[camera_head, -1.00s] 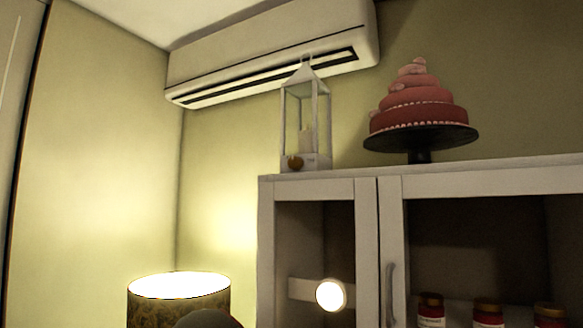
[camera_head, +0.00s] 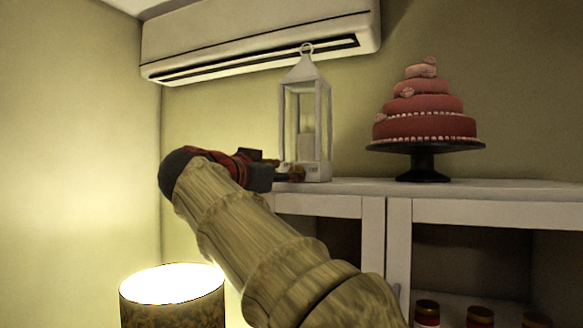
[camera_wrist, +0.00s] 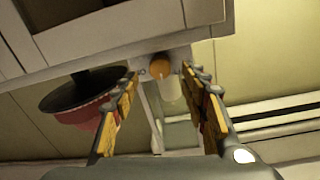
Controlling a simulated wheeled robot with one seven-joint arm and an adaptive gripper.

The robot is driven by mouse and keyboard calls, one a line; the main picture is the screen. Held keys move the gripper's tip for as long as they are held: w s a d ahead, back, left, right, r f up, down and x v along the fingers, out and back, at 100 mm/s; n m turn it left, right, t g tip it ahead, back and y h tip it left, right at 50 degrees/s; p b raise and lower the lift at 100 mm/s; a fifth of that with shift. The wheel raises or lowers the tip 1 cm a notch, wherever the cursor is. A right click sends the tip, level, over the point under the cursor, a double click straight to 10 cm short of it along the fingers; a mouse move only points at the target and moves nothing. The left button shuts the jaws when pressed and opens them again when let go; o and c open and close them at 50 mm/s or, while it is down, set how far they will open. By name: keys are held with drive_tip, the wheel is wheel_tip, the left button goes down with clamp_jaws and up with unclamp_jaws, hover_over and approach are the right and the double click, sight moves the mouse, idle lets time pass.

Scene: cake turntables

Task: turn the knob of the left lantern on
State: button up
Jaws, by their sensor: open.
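A white lantern (camera_head: 318,172) with a candle (camera_head: 306,148) inside stands upright on the cabinet top, and it is the only lantern in view. Its round brownish knob (camera_head: 298,173) is low on the front and looks orange in the wrist view (camera_wrist: 160,67). My gripper (camera_head: 284,170) reaches in from the left, its fingertips close to the knob. In the wrist view, which is roughly upside down, the open fingers (camera_wrist: 161,75) are on either side of the knob. I cannot tell whether they touch it.
A pink tiered cake (camera_head: 424,118) on a dark stand (camera_head: 424,163) is right of the lantern. The white cabinet (camera_head: 470,212) has jars (camera_head: 427,312) inside. An air conditioner (camera_head: 262,40) hangs above, and a lit lamp (camera_head: 172,300) is lower left.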

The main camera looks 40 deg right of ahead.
drive_tip(key=p+x, duration=0.1)
drive_tip(key=x, duration=0.2)
drive_tip(key=shift+w+d, duration=0.15)
drive_tip(key=shift+d, duration=0.2)
drive_tip(key=shift+c, duration=0.3)
clamp_jaws()
drive_tip(key=shift+f+b, duration=0.1)
drive_tip(key=shift+b, duration=0.25)
drive_tip(key=m+b, duration=0.2)
drive_tip(key=b, duration=0.3)
drive_tip(key=shift+m, duration=0.4)
